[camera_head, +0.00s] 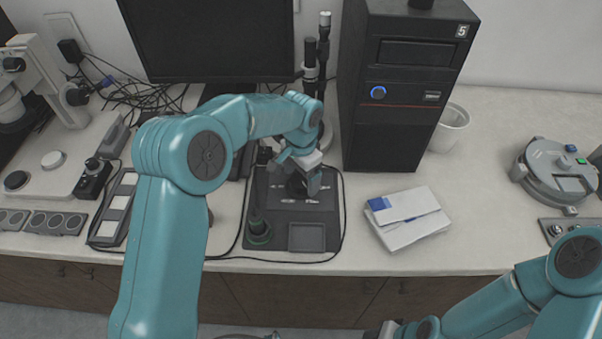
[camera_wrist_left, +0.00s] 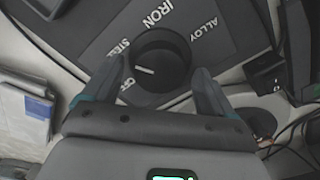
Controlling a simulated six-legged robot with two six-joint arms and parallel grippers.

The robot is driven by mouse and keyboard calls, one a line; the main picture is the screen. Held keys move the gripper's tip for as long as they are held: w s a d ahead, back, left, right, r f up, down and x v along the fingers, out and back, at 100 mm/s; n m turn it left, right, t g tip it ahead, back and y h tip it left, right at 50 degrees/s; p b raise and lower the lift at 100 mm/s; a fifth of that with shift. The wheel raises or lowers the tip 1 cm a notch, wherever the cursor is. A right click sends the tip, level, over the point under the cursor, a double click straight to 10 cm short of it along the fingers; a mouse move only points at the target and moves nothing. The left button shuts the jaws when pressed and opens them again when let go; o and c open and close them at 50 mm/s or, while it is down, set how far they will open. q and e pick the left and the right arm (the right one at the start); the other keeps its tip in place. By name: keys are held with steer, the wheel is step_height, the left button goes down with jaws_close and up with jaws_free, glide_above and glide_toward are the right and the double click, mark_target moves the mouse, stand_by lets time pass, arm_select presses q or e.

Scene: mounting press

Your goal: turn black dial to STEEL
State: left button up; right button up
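The black dial (camera_wrist_left: 165,58) is a round knob on a dark panel (camera_wrist_left: 100,22) in the left wrist view. Labels IRON, ALLOY, STEEL and OFF surround it. Its white mark lies on the knob's left side, toward the gap between STEEL and OFF. My left gripper (camera_wrist_left: 160,70) is open, with one finger on each side of the dial and small gaps visible. In the head view my left gripper (camera_head: 305,178) is over the panel (camera_head: 275,205) and hides most of the dial. My right gripper (camera_head: 385,330) is partly visible at the bottom edge; its fingers are unclear.
A black computer tower (camera_head: 390,120) stands behind right of the panel, with a monitor (camera_head: 210,40) behind left. White-and-blue boxes (camera_head: 410,222) lie to the right. A green knob (camera_head: 258,232) sits on the panel's left. Cables surround the panel.

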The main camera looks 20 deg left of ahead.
mark_target(301, 180)
arm_select(q)
step_height(301, 180, up, 16)
steer(key=shift+r, duration=0.2)
steer(key=shift+s+f, duration=0.1)
steer(key=shift+s, duration=0.05)
stand_by(0.5)
